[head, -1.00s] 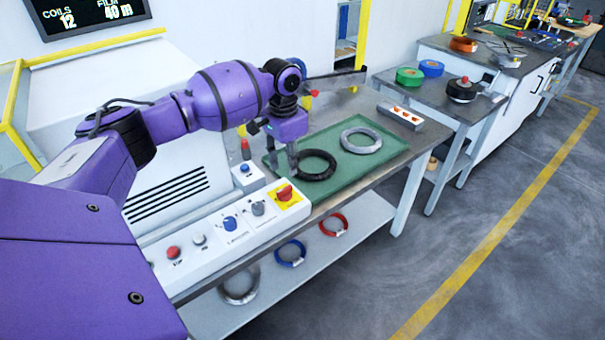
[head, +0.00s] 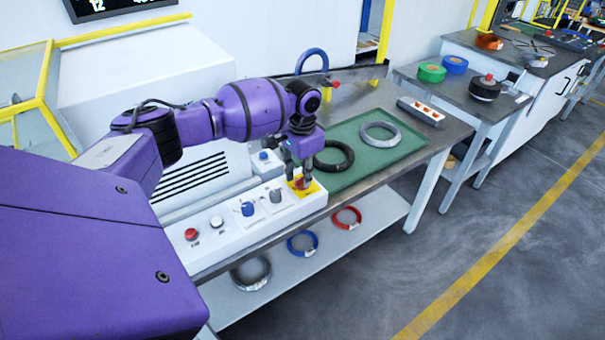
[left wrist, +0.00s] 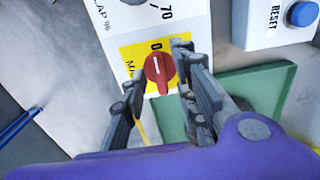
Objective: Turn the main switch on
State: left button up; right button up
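The main switch is a red rotary knob (left wrist: 159,70) on a yellow plate (left wrist: 131,56) marked "0". It has a white mark that appears to point toward the "0". In the head view the yellow plate (head: 313,189) is at the right end of the white control panel (head: 225,238), with the knob partly hidden by my gripper. My left gripper (head: 300,181) is over the switch, pointing down. In the left wrist view its open fingers (left wrist: 157,75) are on either side of the knob; whether they touch it I cannot tell. My right gripper is not in view.
A blue knob (head: 248,209), a grey knob (head: 275,196) and a red button (head: 191,234) share the panel. A blue RESET button (left wrist: 302,13) stands beside it. A green tray (head: 378,160) with a black coil (head: 347,165) and a grey coil (head: 396,143) lies behind.

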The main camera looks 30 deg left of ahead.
pick_arm(q)
grip_shut()
jog(key=shift+m, duration=0.3)
jog(key=shift+r+m, duration=0.1)
jog(key=shift+m, duration=0.9)
jog(key=m, duration=0.5)
jog(key=shift+p, duration=0.35)
jog(key=m, duration=0.5)
jog(key=shift+m, duration=0.4)
jog(key=m, duration=0.4)
jog(key=shift+b, duration=0.3)
jog(key=shift+m, duration=0.4)
jog(key=shift+o, duration=0.9)
grip_release()
